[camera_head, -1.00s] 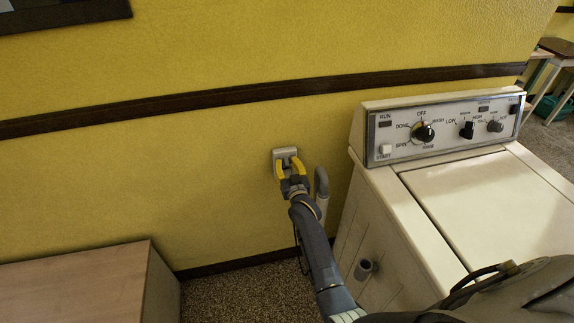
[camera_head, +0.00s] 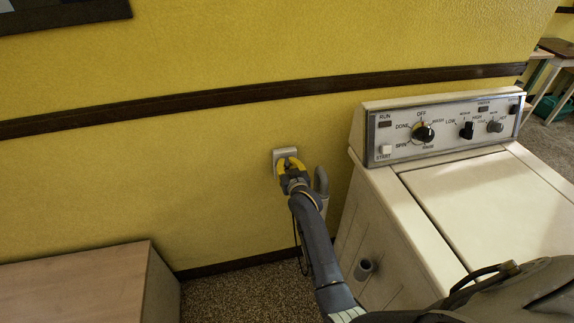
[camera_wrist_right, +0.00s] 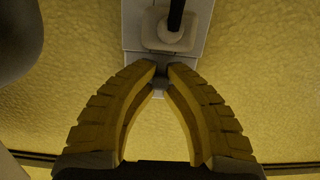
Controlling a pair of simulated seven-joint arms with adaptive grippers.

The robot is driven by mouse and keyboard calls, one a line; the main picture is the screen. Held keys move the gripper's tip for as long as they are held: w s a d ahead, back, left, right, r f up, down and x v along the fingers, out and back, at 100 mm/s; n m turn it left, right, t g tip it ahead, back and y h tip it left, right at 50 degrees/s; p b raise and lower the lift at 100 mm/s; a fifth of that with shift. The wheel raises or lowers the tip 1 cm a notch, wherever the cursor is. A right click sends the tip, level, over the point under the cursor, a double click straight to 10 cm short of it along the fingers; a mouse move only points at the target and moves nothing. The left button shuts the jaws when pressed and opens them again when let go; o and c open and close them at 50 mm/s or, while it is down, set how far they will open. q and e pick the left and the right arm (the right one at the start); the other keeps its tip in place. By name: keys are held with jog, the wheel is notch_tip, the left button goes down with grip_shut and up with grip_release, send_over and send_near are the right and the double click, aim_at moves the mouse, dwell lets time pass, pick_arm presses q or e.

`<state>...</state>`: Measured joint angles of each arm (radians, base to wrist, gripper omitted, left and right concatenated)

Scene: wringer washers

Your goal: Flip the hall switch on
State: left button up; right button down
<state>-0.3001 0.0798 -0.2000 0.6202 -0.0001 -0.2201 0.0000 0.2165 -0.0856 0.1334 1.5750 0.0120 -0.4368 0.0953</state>
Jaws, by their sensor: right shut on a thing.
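The hall switch is a pale plate (camera_head: 279,154) on the yellow wall, left of the washer. In the right wrist view the plate (camera_wrist_right: 133,36) shows behind my fingertips. A small grey lever (camera_wrist_right: 161,80) sits between the tips. My right gripper (camera_head: 289,162) has yellow fingers and reaches the plate from the front. In the wrist view its tips (camera_wrist_right: 164,72) are shut on the lever. A light plug-like block with a black cord (camera_wrist_right: 170,28) is on the same plate. The lever's exact tilt is hard to tell. My left gripper is not in view.
A cream washer (camera_head: 480,195) with a knobbed control panel (camera_head: 445,125) stands to the right. A grey hooked pipe (camera_head: 321,182) rises close beside my right wrist. A wooden-topped cabinet (camera_head: 75,288) stands at lower left. A dark rail (camera_head: 220,101) crosses the wall above.

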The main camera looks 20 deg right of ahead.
jog(key=shift+r+g, duration=0.35)
jog(key=shift+g, duration=0.65)
jog(key=c, duration=1.4)
grip_release()
jog(key=shift+o, duration=0.2)
jog(key=v, duration=1.2)
